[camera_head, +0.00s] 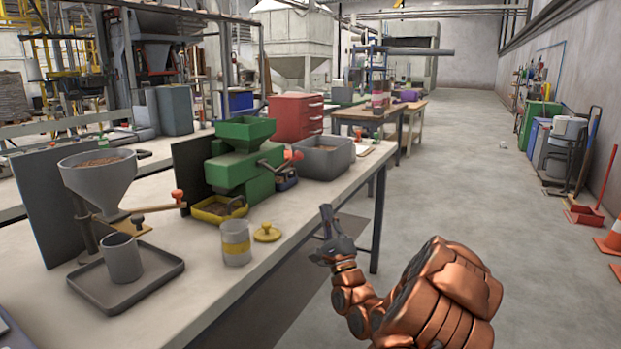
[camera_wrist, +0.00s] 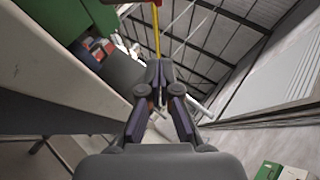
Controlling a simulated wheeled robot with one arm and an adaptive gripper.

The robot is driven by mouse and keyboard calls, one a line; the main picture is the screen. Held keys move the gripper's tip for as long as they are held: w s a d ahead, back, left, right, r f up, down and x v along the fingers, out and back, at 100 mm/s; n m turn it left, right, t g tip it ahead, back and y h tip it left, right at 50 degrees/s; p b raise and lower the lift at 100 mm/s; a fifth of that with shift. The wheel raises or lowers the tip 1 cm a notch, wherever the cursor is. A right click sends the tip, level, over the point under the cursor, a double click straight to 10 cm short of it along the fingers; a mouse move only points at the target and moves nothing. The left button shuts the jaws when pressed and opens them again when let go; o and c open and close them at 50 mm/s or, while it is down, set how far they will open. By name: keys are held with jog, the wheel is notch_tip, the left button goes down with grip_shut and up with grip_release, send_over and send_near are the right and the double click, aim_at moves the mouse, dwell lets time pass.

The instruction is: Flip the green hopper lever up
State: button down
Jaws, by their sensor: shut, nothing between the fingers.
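The green hopper machine (camera_head: 245,160) stands on the long bench, with a yellow tray (camera_head: 219,209) of pellets under its spout. Its lever (camera_head: 275,164) sticks out to the right from the body and ends in a red knob (camera_head: 297,155). My gripper (camera_head: 326,212) is in front of the bench's right edge, apart from the lever and to its right in the picture, with fingers pointing up. In the wrist view my gripper (camera_wrist: 160,68) has its fingers together and empty. A green surface (camera_wrist: 48,32) fills the upper left there; I cannot make out the lever in that view.
A grey hopper (camera_head: 98,172) with its own red-knobbed lever (camera_head: 150,205) stands at the left.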

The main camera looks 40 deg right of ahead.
jog(key=x, duration=1)
jog(key=shift+w+a+r+b, duration=0.25)
jog(key=shift+w+a+r, duration=0.25)
jog(key=shift+r, duration=0.2)
jog(key=shift+w+a+r+b, duration=0.2)
jog(key=shift+w+a+r, duration=0.25)
jog(key=shift+r, duration=0.3)
jog(key=shift+d, duration=0.1)
